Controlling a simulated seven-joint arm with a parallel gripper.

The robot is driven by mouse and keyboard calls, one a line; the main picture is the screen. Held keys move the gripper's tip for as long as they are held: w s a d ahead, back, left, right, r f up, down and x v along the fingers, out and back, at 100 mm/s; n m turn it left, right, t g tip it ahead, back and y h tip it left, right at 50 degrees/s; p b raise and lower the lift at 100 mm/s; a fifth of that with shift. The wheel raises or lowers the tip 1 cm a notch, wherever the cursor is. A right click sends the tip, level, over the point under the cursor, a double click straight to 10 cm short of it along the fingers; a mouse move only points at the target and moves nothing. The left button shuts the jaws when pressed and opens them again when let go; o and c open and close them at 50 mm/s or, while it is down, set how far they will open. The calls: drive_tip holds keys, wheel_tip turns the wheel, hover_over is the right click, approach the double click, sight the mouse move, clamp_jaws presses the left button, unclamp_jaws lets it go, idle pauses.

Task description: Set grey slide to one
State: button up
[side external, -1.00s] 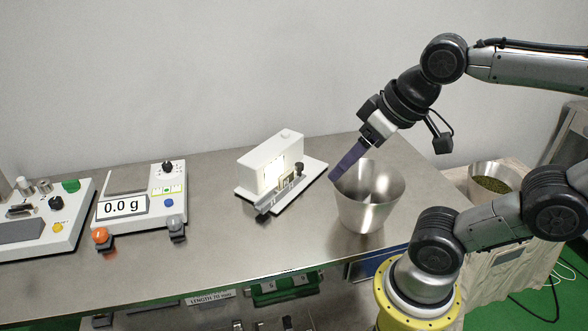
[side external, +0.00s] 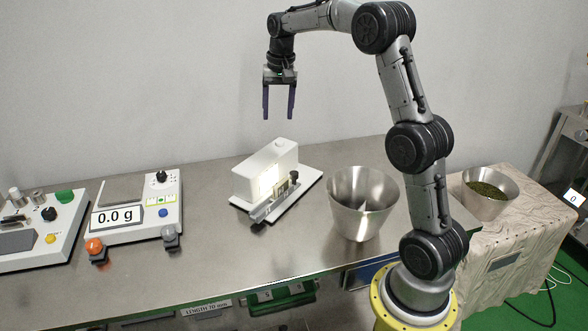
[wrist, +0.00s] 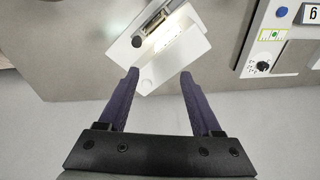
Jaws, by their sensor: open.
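A white box-shaped device (side external: 268,170) with a lit front stands on a white base plate on the steel table. A grey rail (side external: 272,205) runs along its front, with a dark knob (side external: 294,176) at the right end; which part is the grey slide and its marked position are too small to tell. My gripper (side external: 279,116) is open and empty, pointing down in the air above and behind the device. In the wrist view my gripper's (wrist: 159,76) two purple fingers are spread apart. The device (wrist: 160,62) lies ahead between and beyond their tips, touching neither.
A steel bucket (side external: 361,210) stands right of the device. A scale (side external: 140,207) reading 0.0 g and a control panel (side external: 40,228) stand to the left. A bowl of green leaves (side external: 488,190) is on a cloth-covered stand at right. Table between scale and device is clear.

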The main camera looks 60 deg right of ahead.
drive_tip(key=m+g, duration=0.1)
approach(294, 172)
drive_tip(key=shift+y, duration=0.4)
drive_tip(key=f, duration=0.8)
drive_tip(key=shift+w+d+f, duration=0.1)
drive_tip(key=shift+d+f, duration=0.15)
drive_tip(key=shift+d, duration=0.05)
clamp_jaws()
drive_tip(key=shift+r, duration=0.1)
idle(0.5)
